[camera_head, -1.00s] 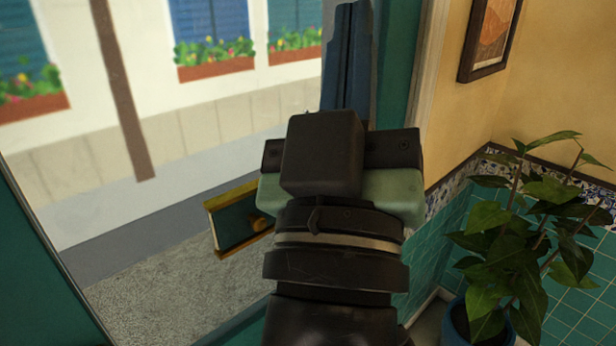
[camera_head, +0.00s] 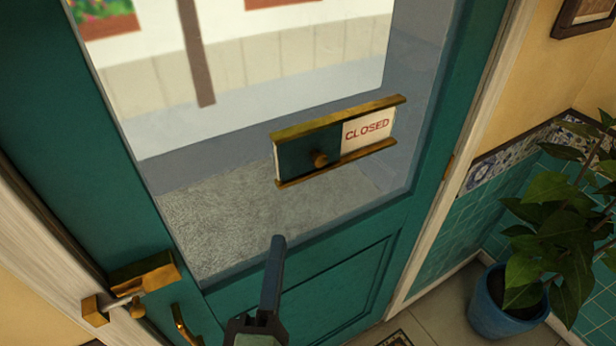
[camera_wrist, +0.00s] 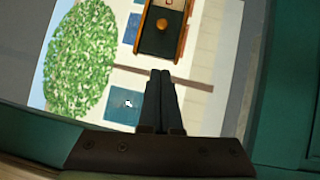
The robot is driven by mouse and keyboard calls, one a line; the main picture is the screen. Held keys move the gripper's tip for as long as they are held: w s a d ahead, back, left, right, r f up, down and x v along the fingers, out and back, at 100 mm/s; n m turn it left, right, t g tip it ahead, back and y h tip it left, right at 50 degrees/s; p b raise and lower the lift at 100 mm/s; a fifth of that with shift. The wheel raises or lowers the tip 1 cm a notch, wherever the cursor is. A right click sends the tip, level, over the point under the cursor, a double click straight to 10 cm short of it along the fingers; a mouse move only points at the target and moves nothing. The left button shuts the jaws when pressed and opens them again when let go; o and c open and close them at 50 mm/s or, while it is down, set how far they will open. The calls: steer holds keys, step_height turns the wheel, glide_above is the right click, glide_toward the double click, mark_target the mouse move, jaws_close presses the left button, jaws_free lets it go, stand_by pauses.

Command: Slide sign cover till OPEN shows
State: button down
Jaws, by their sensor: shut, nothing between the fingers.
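The brass-railed sign (camera_head: 372,147) is on the glass of the green door. Its dark green sliding cover (camera_head: 297,155) sits over the left part, and CLOSED in red shows on the white right part. A round brass knob (camera_head: 320,159) stands out from the cover near its right edge. My gripper (camera_head: 278,241) is shut and empty, below and left of the sign, apart from it. In the wrist view the shut fingers (camera_wrist: 160,74) point up toward the cover (camera_wrist: 157,40) and its knob (camera_wrist: 162,25); the sign's far end is cut off.
A brass latch (camera_head: 140,285) and a door handle (camera_head: 183,325) are at the lower left of the door. A potted plant (camera_head: 505,300) stands at the right by the tiled wall. The glass around the sign is clear.

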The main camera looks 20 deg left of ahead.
steer(key=shift+w, duration=0.15)
steer(key=p, duration=0.6)
glide_toward(311, 155)
steer(key=w+a, duration=0.2)
steer(key=w, duration=0.1)
steer(key=shift+w+d+r, duration=0.2)
steer(key=shift+w+d, duration=0.1)
steer(key=shift+w, duration=0.35)
